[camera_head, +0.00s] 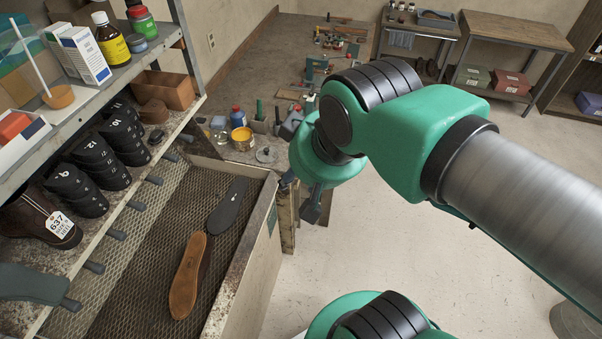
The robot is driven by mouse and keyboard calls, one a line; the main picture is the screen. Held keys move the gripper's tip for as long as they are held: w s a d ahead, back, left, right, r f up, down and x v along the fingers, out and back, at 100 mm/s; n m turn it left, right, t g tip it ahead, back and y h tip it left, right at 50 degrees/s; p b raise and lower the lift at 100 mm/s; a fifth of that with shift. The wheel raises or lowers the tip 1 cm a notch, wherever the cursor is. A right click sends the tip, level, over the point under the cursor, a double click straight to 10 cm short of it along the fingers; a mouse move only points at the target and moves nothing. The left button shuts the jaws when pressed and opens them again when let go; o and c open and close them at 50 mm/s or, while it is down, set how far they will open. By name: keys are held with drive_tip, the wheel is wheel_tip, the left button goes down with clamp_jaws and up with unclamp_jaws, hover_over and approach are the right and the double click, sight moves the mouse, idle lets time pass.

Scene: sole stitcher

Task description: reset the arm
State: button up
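My green and grey arm reaches in from the right in the head view and bends down over the floor beside the mesh-bottomed bin. My gripper (313,207) shows only as a dark part below the green wrist, mostly hidden by it, so I cannot tell whether it is open or shut. It is to the right of the bin's edge and apart from the soles. No object is visible in it.
A tan sole (187,275) and a dark sole (228,206) lie in the bin (258,230). Left, a shelf (150,48) holds bottles and boxes above several black shoe lasts (95,152). A cluttered workbench (270,62) stands behind. Floor to the right is clear.

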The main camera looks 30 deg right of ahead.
wheel_tip(320, 180, down, 17)
drive_tip(key=b, duration=1.7)
